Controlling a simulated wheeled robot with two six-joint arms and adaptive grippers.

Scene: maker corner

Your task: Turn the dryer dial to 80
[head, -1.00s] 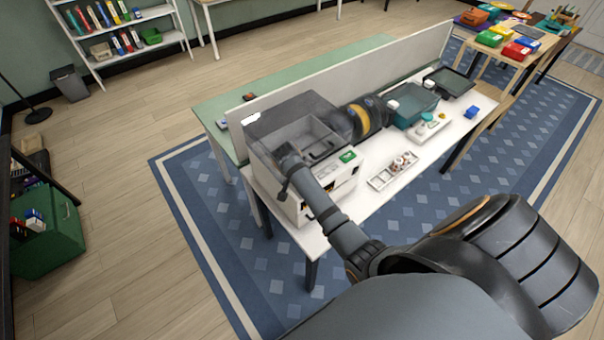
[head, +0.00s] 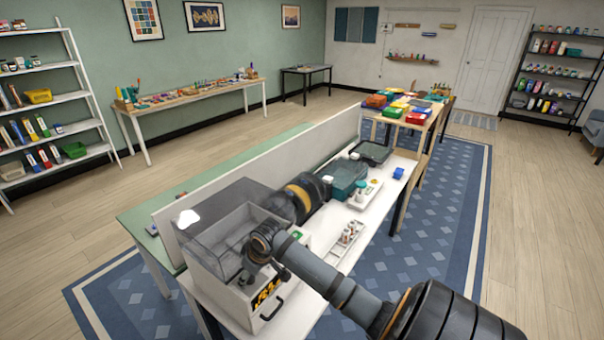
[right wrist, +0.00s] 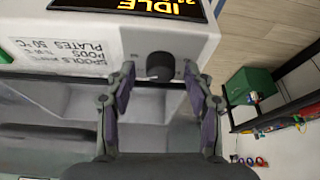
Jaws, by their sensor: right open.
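The dryer (head: 195,262) is a white box with a clear raised cover, at the near end of the white table in the head view. In the head view my right gripper (head: 247,272) is at the dryer's front and hides the dial. My left gripper is out of view.
A black and yellow round part (head: 302,198), a teal box (head: 345,178) and a white tray (head: 346,243) stand along the table (head: 310,272) beyond the dryer. A long white divider (head: 290,160) runs behind them. Open floor lies to the right.

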